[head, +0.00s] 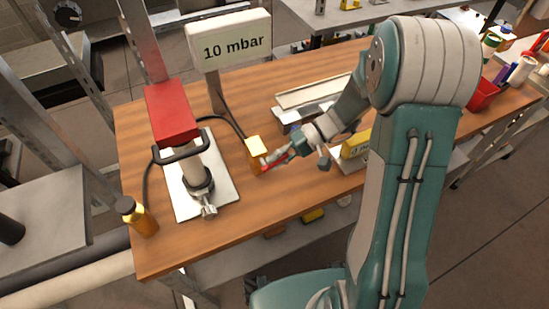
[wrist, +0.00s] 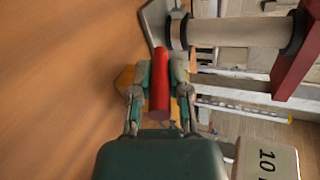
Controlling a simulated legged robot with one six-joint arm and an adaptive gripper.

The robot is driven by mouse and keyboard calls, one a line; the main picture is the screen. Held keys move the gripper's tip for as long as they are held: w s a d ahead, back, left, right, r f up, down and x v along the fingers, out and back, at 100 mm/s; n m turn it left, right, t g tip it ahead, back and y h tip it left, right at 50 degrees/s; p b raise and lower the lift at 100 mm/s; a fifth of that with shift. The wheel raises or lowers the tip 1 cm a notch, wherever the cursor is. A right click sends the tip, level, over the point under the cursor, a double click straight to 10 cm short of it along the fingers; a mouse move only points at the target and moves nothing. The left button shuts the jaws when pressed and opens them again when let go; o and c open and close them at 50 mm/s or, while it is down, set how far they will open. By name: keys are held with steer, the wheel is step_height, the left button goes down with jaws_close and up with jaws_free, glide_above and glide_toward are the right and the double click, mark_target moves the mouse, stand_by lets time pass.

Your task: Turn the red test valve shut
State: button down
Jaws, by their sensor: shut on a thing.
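The red test valve handle (head: 276,161) sticks out from a small yellow valve body (head: 256,150) on the wooden bench. In the wrist view the red handle (wrist: 160,82) runs lengthwise between the two fingers of my gripper (wrist: 159,80), with the yellow body (wrist: 124,78) partly hidden behind. My gripper (head: 272,160) is closed around the handle, low over the bench to the right of the valve body. The exact finger contact is small in the head view. A dark hose joins the valve body from behind.
A pump with a red top (head: 172,112) stands on a pale plate (head: 222,168) left of the valve. A "10 mbar" sign (head: 232,42) rises behind. A brass bottle (head: 137,218) stands front left. The front bench is clear.

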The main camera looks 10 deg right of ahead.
steer(key=shift+f+y, duration=0.25)
steer(key=shift+y, duration=0.25)
steer(key=c, duration=0.6)
jaws_free()
steer(key=shift+d, duration=0.1)
steer(key=shift+w+d+r, duration=0.1)
steer(key=shift+d, duration=0.15)
steer(key=v, duration=1.1)
steer(key=shift+w+d+f, duration=0.15)
steer(key=shift+d+f, duration=0.05)
steer(key=shift+d, duration=0.05)
